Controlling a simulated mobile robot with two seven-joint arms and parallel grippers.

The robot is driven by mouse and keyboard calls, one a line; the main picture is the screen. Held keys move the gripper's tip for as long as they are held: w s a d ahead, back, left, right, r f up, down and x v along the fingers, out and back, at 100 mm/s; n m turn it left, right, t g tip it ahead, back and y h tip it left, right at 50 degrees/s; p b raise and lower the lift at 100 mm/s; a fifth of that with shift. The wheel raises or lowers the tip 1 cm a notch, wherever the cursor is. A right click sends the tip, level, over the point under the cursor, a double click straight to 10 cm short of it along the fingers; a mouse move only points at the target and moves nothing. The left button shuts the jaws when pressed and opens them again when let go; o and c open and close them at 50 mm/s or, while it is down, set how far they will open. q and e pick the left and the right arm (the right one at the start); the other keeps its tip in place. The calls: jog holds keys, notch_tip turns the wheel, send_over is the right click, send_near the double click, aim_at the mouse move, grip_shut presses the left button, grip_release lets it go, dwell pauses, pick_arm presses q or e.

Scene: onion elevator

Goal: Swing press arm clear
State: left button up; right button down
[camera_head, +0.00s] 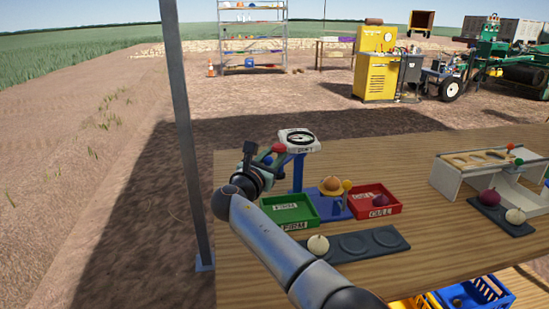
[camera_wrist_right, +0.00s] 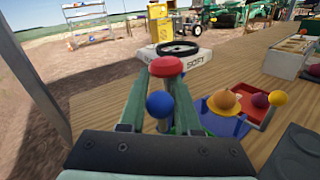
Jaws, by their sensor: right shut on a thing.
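The press tester has a blue post (camera_head: 298,172) and a white dial head (camera_head: 300,140), which also shows in the right wrist view (camera_wrist_right: 190,58). A red knob (camera_head: 279,148) and a blue ball (camera_head: 267,160) sit at its left side. My right gripper (camera_head: 271,155) is at these knobs. In the right wrist view its green fingers (camera_wrist_right: 159,92) are shut on the knobbed handle, with the red knob (camera_wrist_right: 166,67) at the tips and the blue ball (camera_wrist_right: 160,104) between them. An orange onion (camera_head: 332,184) sits in a blue holder right of the post. My left gripper is not in view.
A green FIRM tray (camera_head: 291,225) and a red CULL tray (camera_head: 390,207) holding a purple onion flank the holder. A dark three-spot rack (camera_head: 383,252) holds a pale onion (camera_head: 318,245). A metal pole (camera_head: 184,110) stands left of the wooden table (camera_head: 430,262).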

jog(key=shift+s+a+r, duration=0.1)
jog(key=shift+a+r, duration=0.1)
jog(key=shift+a, duration=0.15)
jog(key=c, duration=1)
grip_release()
jog(key=shift+c, duration=0.2)
jog(key=o, duration=0.3)
jog(key=shift+s+r, duration=0.1)
jog(key=shift+s, duration=0.05)
jog(key=shift+o, duration=0.6)
jog(key=shift+d, duration=0.1)
